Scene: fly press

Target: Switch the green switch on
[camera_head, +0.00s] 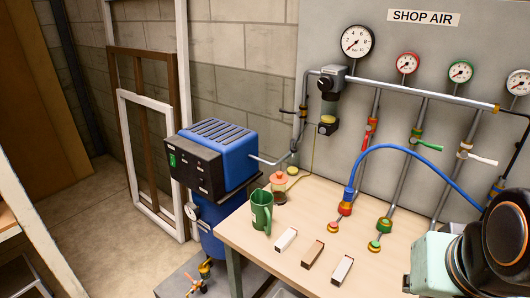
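The green switch (173,160) is a small green rocker on the left part of the black front panel (196,172) of a blue compressor (224,150). It is too small to tell which way it is tipped. Nothing covers it. My gripper's fingers are not in view. A large dark rounded part with orange rings at the lower right looks like a link of my arm, well to the right of the compressor.
Pipes, valves, gauges and a blue hose (405,149) line the panel behind. Frames (150,170) lean left; floor (110,235) is clear there.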

